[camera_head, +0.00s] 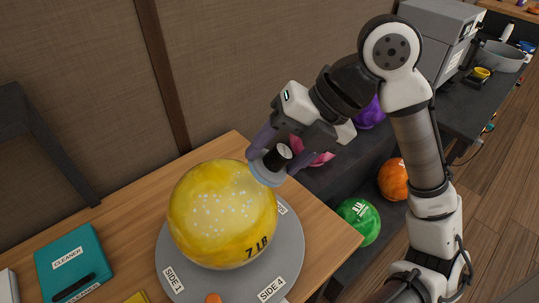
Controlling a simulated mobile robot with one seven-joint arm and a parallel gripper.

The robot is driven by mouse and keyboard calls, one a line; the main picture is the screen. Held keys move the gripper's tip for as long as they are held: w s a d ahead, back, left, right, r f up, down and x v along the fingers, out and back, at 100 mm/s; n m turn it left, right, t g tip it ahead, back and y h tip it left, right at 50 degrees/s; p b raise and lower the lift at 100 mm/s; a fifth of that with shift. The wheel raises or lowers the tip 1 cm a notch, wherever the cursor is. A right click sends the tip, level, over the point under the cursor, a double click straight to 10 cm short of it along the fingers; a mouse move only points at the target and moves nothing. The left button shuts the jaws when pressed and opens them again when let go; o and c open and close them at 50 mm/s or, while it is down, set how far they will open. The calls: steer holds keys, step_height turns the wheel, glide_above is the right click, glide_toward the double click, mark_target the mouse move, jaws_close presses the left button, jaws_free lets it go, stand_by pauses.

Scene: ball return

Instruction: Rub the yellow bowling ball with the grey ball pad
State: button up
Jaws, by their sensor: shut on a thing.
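The yellow bowling ball (222,213) sits on a round grey turntable (285,250) on a wooden table. Pale blue-white dots cover part of its upper side, and "7 LB" is printed on its lower right. The grey ball pad (264,174) is a disc with a black knob (277,156). My gripper (270,152) is shut on the pad's knob, with a purple finger on either side. The pad is tilted at the ball's upper right side, very close to it. I cannot tell whether it touches the ball.
A teal box labelled CLEANER (74,262) lies at the left of the table (130,205). Green (358,221), orange (394,179), purple (370,113) and pink (311,152) balls lie to the right, beyond the table edge. A fabric wall panel (220,60) stands behind.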

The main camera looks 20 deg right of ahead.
steer(key=shift+s+d+r, duration=0.15)
steer(key=shift+d+r, duration=0.2)
steer(key=shift+r, duration=0.15)
steer(key=shift+p+v, duration=0.9)
steer(key=shift+v, duration=0.7)
